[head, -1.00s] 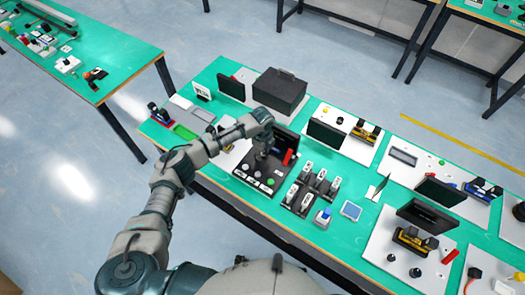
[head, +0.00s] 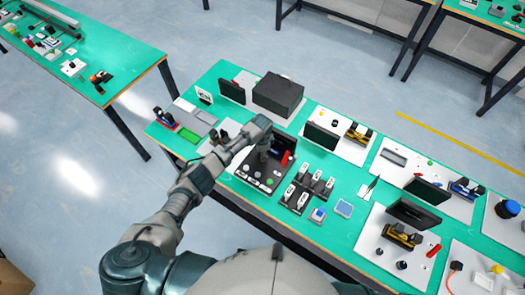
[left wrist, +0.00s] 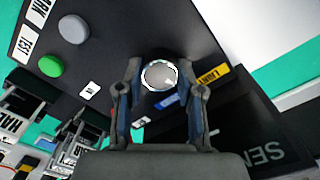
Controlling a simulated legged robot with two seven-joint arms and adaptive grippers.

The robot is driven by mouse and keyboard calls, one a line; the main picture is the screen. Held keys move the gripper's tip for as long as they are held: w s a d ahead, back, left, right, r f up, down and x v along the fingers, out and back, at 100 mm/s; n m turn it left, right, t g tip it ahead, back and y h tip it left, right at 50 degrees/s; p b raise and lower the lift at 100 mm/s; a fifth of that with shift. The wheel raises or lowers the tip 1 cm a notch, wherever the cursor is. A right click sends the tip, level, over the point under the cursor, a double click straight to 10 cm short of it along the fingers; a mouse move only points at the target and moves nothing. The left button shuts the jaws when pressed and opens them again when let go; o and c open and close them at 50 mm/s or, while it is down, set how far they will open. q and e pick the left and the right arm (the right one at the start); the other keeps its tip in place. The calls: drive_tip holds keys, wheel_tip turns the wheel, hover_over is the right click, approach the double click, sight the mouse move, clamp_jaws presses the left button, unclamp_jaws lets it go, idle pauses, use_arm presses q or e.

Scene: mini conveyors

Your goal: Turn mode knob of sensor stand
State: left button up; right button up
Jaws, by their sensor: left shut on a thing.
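The sensor stand is a dark panel (head: 250,171) on the green table, with a row of round buttons along its front. The mode knob (left wrist: 159,75), with a round silver face, stands on the dark panel in the left wrist view. My left gripper (left wrist: 160,88) is shut on the knob, with one finger on each side of it. In the head view my left gripper (head: 264,154) reaches down onto the panel and hides the knob. A yellow label (left wrist: 212,76) and a blue label (left wrist: 168,103) lie close around the knob. My right gripper is not in view.
A green button (left wrist: 50,66) and a grey button (left wrist: 73,29) are on the same panel. A red part (head: 286,157) stands close to the right of the gripper. Several dark holders (head: 305,190) stand to the right. A black box (head: 278,94) stands behind.

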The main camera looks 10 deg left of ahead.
use_arm(q)
drive_tip(key=shift+w+a+r+n+p, duration=0.1)
drive_tip(key=shift+n+p, duration=0.25)
drive_tip(key=shift+n, duration=0.3)
drive_tip(key=shift+r+n+p, duration=0.1)
drive_tip(key=shift+n+p, duration=0.2)
drive_tip(key=shift+n, duration=0.35)
drive_tip(key=shift+f, duration=0.1)
drive_tip(key=o, duration=1.2)
drive_tip(key=shift+c, duration=0.2)
wheel_tip(320, 180, up, 12)
drive_tip(key=shift+f, duration=0.15)
